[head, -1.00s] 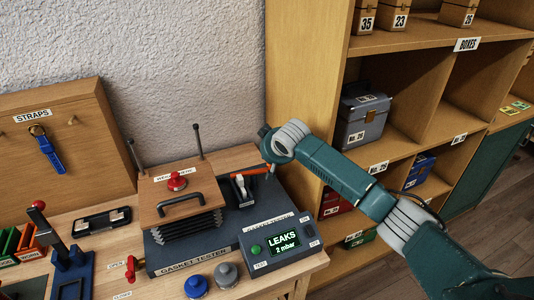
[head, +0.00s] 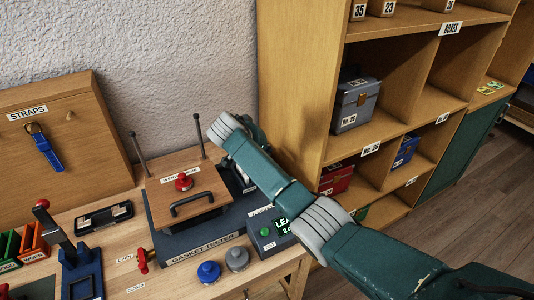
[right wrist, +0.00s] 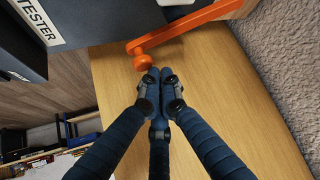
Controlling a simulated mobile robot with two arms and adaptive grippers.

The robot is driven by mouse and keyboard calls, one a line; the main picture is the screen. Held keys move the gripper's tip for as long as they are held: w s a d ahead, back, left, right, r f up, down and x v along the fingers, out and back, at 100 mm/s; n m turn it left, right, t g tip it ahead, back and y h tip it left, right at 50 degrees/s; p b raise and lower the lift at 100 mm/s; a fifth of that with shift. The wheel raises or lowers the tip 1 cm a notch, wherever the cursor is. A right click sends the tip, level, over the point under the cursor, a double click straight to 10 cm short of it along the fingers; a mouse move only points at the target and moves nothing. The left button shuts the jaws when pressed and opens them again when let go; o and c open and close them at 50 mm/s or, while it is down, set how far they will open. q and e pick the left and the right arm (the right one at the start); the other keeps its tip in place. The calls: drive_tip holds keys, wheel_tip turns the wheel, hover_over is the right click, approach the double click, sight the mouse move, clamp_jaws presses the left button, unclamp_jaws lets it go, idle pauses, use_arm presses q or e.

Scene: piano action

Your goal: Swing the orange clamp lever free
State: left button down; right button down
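The orange clamp lever (right wrist: 185,28) shows in the right wrist view as a bent orange bar with a round knob at its near end, beside the dark tester body. My right gripper (right wrist: 157,76) has its fingertips drawn together just below the knob, with nothing visible between them. Whether a tip touches the knob I cannot tell. In the head view my right arm hides the lever and the gripper's fingers. The gasket tester (head: 205,250) stands on the bench with its wooden lid (head: 212,182) low. My left gripper is not in view.
A red valve handle (head: 142,262), a blue knob (head: 208,271) and a grey knob (head: 237,258) sit in front of the tester. The control box (head: 268,240) is partly behind my arm. Shelves (head: 400,140) stand to the right. The wall is close behind.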

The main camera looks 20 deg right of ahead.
drive_tip(key=shift+s+a+f+m, duration=0.15)
drive_tip(key=shift+m, duration=0.15)
drive_tip(key=shift+s+a, duration=0.2)
drive_tip(key=shift+s, duration=0.15)
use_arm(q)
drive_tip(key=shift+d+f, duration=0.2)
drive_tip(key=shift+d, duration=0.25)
use_arm(e)
drive_tip(key=shift+s+a, duration=0.1)
drive_tip(key=shift+a, duration=0.25)
